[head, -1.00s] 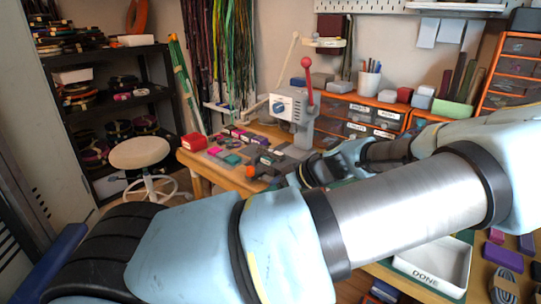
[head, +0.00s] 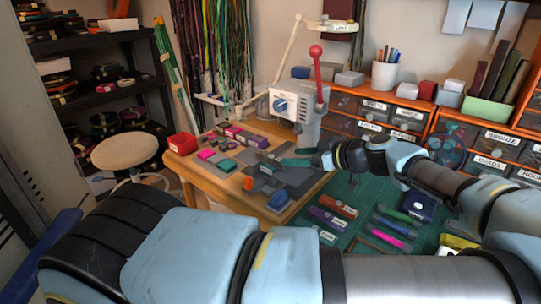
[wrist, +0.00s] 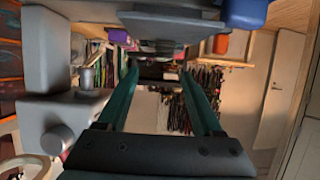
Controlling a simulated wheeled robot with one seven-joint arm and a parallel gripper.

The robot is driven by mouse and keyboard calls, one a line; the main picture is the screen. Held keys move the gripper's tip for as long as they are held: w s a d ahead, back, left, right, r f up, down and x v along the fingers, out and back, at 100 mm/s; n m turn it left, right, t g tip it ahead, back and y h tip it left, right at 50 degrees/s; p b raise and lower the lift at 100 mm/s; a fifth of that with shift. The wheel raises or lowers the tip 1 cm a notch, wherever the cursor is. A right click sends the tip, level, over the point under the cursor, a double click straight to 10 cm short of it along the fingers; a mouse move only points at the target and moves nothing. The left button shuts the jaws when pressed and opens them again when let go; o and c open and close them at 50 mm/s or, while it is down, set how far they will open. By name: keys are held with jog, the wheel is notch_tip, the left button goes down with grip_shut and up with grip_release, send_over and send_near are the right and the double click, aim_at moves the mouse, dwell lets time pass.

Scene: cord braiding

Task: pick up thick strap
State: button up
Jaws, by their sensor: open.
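I cannot tell for sure which item is the thick strap. My gripper (head: 297,162) is at the work table beside the grey press (head: 308,118), low over the grey blocks on the tabletop. In the wrist view, the two teal fingers of my gripper (wrist: 160,72) are apart, with nothing clearly held between them. A dark flat piece (wrist: 165,28) lies just beyond the fingertips. Labelled pieces lie on the green mat, among them a red one (head: 340,207), a purple one (head: 327,219) and a magenta one (head: 392,228).
The press has a red-knobbed lever and stands close to my gripper. A red bin (head: 182,144) and small coloured blocks sit on the table's left part. Orange-framed drawers (head: 380,112) line the back. A white stool (head: 125,151) stands left of the table.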

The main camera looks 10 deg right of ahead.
aim_at(272, 156)
jog(key=x, duration=0.3)
jog(key=shift+w+a+f+p, duration=0.1)
jog(key=shift+w+a+p, duration=0.1)
jog(key=shift+a+p, duration=0.1)
jog(key=p+x, duration=0.2)
jog(key=x, duration=0.2)
jog(key=shift+w+a, duration=0.1)
jog(key=shift+a, duration=0.2)
jog(key=shift+w+a+f, duration=0.2)
jog(key=shift+w+f, duration=0.05)
grip_shut()
